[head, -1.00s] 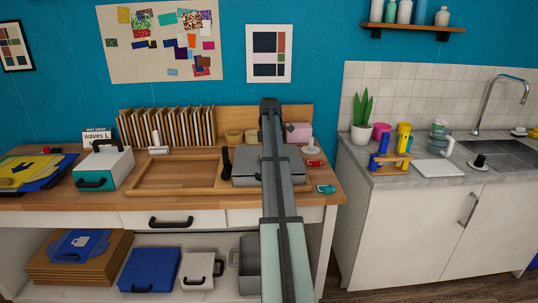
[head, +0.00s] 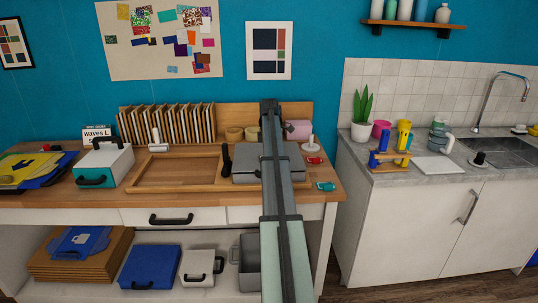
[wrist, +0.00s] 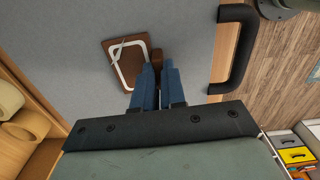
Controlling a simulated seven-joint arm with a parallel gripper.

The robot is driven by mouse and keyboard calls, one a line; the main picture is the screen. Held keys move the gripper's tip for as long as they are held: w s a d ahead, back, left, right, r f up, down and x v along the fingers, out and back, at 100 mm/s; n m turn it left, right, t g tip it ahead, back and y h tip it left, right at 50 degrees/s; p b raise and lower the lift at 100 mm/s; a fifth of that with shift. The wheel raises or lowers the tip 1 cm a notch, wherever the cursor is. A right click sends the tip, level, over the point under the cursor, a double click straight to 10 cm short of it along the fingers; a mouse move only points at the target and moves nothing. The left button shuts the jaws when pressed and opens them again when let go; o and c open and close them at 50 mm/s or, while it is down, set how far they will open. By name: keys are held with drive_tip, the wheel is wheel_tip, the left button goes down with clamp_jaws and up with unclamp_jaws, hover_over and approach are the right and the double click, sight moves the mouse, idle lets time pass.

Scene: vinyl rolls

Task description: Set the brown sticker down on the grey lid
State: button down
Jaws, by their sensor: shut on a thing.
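The brown sticker (wrist: 117,65) is a small brown piece with a white outline, in the upper middle of the wrist view. My gripper (wrist: 156,72) has blue fingers, shut on a brown part at the sticker's right edge. The grey lid (wrist: 60,28) fills the area behind the sticker, and its black handle (wrist: 238,45) is to the right. The sticker is over the lid; I cannot tell whether it touches. In the head view the grey lid (head: 246,165) lies on the bench, partly hidden by my arm. The gripper and sticker are hidden there.
A wooden tray frame (head: 140,179) lies left of the lid. A pink roll (head: 299,130) and tan rolls (head: 234,134) stand behind. Red (head: 314,161) and teal (head: 326,186) items lie to the right.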

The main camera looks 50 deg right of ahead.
drive_tip(key=shift+f, duration=0.1)
unclamp_jaws()
idle(1.0)
drive_tip(key=shift+r, duration=0.2)
idle(0.3)
drive_tip(key=shift+r, duration=4.35)
